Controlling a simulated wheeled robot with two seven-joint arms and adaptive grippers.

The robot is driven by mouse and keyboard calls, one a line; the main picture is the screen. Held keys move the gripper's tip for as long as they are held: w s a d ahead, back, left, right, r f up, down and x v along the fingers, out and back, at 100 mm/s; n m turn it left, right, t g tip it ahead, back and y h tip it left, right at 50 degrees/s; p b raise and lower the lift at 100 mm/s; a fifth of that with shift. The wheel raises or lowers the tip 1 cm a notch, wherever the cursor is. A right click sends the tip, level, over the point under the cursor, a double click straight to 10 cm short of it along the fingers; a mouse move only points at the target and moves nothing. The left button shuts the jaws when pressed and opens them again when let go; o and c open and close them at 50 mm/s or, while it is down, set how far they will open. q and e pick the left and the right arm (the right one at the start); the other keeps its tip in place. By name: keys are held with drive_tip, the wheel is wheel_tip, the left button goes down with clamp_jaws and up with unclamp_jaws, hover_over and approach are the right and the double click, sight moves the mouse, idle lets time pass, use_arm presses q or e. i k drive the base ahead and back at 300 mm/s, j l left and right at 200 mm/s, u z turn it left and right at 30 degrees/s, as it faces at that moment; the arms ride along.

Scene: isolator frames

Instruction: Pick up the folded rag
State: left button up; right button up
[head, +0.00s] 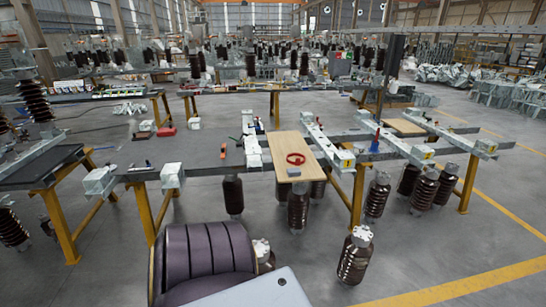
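I cannot make out the folded rag with certainty in the head view. Neither of my grippers shows in the view.
Metal frame beams with yellow tags (347,159) run along the table's right part. Dark ribbed insulators stand below, one (355,258) on the floor at front. A small pale object (193,123) and a red object (166,131) lie beyond the table. Grey floor is open at lower right.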

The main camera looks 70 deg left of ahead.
sight(291, 172)
drive_tip(key=u, duration=2)
